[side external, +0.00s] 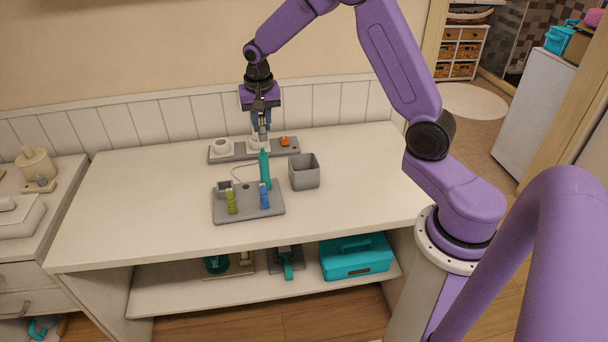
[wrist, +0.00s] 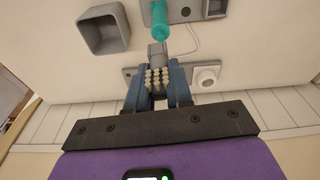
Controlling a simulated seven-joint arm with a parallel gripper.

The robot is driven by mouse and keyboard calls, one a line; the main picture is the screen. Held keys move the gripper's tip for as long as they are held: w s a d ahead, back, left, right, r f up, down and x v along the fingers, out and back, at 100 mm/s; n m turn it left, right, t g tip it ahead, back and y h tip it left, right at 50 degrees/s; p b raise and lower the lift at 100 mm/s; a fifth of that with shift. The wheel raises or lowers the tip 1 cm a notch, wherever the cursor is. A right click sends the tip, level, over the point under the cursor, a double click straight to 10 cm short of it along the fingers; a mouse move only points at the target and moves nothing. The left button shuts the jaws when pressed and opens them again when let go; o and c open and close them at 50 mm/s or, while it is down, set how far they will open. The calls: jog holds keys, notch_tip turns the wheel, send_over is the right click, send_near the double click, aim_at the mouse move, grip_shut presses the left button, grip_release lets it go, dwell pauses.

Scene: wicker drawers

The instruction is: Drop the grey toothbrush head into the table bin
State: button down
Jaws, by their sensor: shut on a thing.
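My gripper (side external: 262,135) is over the grey rack at the back of the table. In the wrist view my gripper (wrist: 158,92) is shut on the grey toothbrush head (wrist: 158,54), whose pale bristles show between the blue-grey fingers. The side view does not clearly show whether the head touches the rack. The table bin (side external: 304,172) is an open grey square box, in front and to the right of the gripper. In the wrist view the bin (wrist: 104,32) is at upper left, apart from the fingers, and its visible inside looks empty.
A teal toothbrush handle (side external: 265,170) stands upright near a front grey tray (side external: 247,213) with green and blue heads. The back rack (side external: 232,156) carries white round parts and an orange piece (side external: 284,141). The table's right side is clear.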

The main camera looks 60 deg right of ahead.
jog(key=s+d+f, duration=0.6)
jog(key=s+d, duration=0.1)
jog(key=d, duration=0.4)
notch_tip(320, 180, down, 6)
jog(key=shift+w+d, duration=0.15)
jog(key=shift+d, duration=0.05)
jog(key=c, duration=0.9)
grip_release()
jog(key=shift+c, duration=0.2)
jog(key=shift+r, duration=0.1)
notch_tip(320, 180, up, 17)
jog(key=s+a, duration=0.1)
jog(key=s, duration=0.1)
jog(key=shift+a, duration=0.35)
jog(key=shift+a, duration=0.1)
